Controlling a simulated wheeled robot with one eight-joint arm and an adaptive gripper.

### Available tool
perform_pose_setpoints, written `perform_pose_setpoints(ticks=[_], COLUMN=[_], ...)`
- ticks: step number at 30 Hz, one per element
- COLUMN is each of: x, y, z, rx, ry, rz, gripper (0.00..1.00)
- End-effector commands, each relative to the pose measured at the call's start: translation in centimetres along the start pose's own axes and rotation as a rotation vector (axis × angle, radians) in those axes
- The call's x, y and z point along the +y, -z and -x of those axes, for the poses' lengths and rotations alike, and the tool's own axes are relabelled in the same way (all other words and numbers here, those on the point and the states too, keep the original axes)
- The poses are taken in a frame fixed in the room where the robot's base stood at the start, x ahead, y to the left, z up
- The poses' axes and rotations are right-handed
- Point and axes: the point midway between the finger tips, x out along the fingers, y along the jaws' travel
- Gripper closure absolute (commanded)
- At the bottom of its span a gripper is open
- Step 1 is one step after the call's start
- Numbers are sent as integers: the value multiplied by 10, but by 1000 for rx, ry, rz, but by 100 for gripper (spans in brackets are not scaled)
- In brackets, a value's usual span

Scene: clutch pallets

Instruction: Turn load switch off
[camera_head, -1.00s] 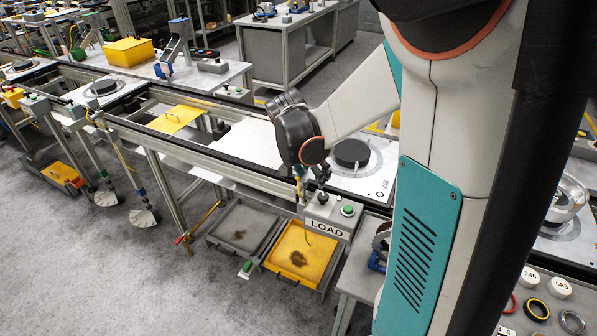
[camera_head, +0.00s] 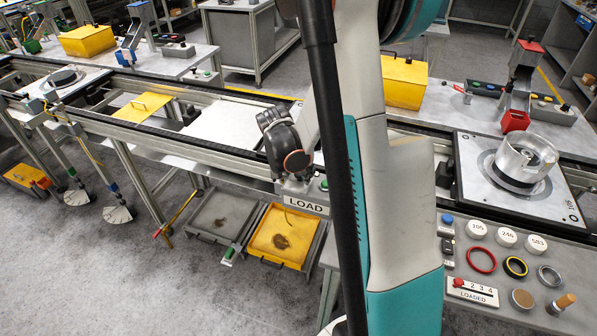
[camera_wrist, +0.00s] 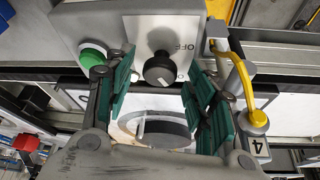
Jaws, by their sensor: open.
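The load switch (camera_wrist: 160,70) is a round black knob with a white mark, on a pale plate marked OFF on a grey box. I cannot tell its setting for sure. In the wrist view my gripper (camera_wrist: 159,76) is open, with one green-padded finger on each side of the knob; contact is not clear. In the head view the grey LOAD box (camera_head: 303,203) stands under my wrist, which hides the knob and fingers. A green button (camera_wrist: 92,57) sits left of the knob in the wrist view.
Below the LOAD box are a yellow tray (camera_head: 265,250) and a grey tray (camera_head: 208,229). A control panel with a LOADED sign (camera_head: 473,292) lies at right.

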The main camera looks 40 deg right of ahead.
Motion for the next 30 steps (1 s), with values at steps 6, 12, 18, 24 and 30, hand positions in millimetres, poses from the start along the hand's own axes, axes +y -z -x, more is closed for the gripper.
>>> perform_pose_setpoints(ticks=[6,12,18,24,30], x=[0,0,0,1,2], y=[0,0,0,0,0], z=[0,0,0,-1,-1], rx=[0,0,0,1,0], ry=[0,0,1,14,53], rz=[0,0,2,32,127], gripper=[50,86,93,93,93])
